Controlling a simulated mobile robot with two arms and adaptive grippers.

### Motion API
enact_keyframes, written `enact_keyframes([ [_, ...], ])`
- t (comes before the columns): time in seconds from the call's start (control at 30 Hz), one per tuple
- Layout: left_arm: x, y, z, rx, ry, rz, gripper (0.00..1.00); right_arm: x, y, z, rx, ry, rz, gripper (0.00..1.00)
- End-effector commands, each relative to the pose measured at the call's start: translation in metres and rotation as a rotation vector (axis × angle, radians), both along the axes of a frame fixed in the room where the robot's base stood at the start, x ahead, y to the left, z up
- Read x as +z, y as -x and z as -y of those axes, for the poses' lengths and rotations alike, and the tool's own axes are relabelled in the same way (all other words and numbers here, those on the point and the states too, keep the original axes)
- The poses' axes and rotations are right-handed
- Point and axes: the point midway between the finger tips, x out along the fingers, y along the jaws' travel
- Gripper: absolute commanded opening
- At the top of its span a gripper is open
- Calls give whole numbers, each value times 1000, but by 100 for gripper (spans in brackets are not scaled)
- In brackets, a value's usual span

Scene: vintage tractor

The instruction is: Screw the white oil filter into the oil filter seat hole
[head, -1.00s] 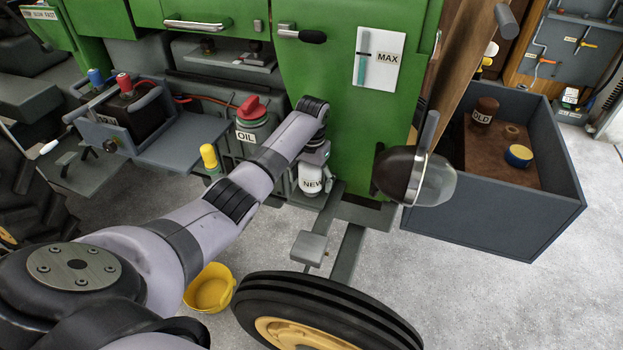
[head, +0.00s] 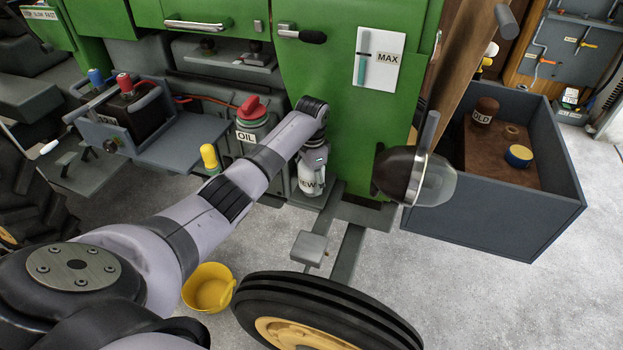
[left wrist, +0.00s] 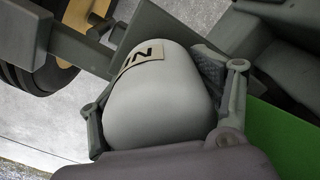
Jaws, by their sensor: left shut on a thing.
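In the head view my left arm's end covers the top of the filter. The oil filter seat hole is hidden, so I cannot tell how the filter sits against it. My right gripper is not in view.
A green engine panel (head: 345,120) stands right behind the filter. A front wheel (head: 320,312) and a yellow bowl (head: 209,287) are below. A glass-fronted lamp (head: 432,180) sticks out to the right. A grey crate (head: 500,222) holds a rusty "OLD" filter (head: 485,111).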

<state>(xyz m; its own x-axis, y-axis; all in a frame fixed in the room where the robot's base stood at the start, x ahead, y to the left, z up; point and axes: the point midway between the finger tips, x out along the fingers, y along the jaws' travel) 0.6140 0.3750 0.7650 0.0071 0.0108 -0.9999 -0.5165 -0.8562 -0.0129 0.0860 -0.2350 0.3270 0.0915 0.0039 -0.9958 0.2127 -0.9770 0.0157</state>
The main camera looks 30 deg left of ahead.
Motion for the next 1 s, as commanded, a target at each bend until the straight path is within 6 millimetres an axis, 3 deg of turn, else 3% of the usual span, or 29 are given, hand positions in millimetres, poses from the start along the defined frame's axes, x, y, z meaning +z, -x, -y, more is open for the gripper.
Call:
enact_keyframes([
  [0.27, -1, 0, 1, -375, 0, -1, 53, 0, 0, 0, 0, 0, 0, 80],
  [0.57, -2, 1, 1, -421, 1, -2, 53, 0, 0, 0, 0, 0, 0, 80],
  [0.6, -2, 1, 1, -421, 1, -2, 70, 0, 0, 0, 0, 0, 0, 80],
  [0.7, -2, 1, 1, -420, 1, -2, 77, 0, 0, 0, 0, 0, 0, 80],
  [0.77, -2, 1, 1, -419, 1, -2, 81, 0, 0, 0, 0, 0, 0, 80],
  [1.0, -1, 0, 1, -418, 0, -1, 81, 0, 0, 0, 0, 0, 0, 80],
])
